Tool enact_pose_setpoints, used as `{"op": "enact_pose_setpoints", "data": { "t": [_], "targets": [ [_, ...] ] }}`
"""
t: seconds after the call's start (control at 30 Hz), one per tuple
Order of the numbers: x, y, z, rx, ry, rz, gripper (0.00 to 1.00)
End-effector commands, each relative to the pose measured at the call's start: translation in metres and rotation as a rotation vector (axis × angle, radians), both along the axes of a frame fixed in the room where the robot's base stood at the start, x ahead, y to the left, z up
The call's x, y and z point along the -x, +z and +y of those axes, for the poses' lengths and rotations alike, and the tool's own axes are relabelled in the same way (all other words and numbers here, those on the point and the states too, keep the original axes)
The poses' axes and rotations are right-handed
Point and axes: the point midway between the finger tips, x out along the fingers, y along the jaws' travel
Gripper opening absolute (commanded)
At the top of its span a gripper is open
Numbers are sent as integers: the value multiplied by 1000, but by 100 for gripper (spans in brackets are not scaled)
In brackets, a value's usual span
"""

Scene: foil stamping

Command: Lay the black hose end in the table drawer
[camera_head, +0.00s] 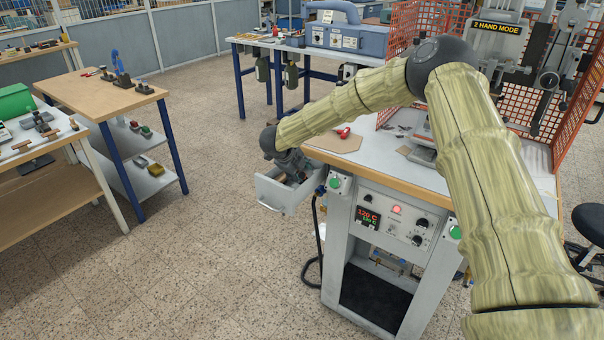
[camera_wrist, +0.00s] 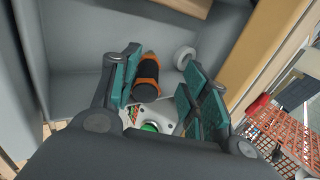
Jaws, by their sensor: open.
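The table drawer (camera_head: 275,196) is a grey box pulled open at the left side of the press table. My gripper (camera_head: 297,173) reaches down into it. In the wrist view my gripper (camera_wrist: 163,72) is open, its two teal-padded fingers apart above the grey drawer interior (camera_wrist: 78,50). A black cylinder with orange bands (camera_wrist: 148,78) lies between the fingers, nearer the left one; I cannot tell whether it touches that finger. It may be the black hose end; no hose run from it is visible. A pale ring (camera_wrist: 184,57) lies by the right finger.
The wood-edged press table (camera_head: 408,178) adjoins the drawer. Green buttons (camera_head: 336,182) sit on its front corners, and a black cable (camera_head: 317,240) hangs below the drawer. An orange mesh guard (camera_head: 412,28) stands behind. Floor left of the drawer is free.

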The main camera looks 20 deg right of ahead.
Motion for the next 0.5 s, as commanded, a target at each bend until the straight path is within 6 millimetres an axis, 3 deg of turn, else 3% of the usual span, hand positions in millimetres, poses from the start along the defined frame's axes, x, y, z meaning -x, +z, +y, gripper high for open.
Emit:
{"op": "enact_pose_setpoints", "data": {
  "t": [0.5],
  "targets": [
    [31, 73, 40, 1, 1, -3, 45]
  ]
}}
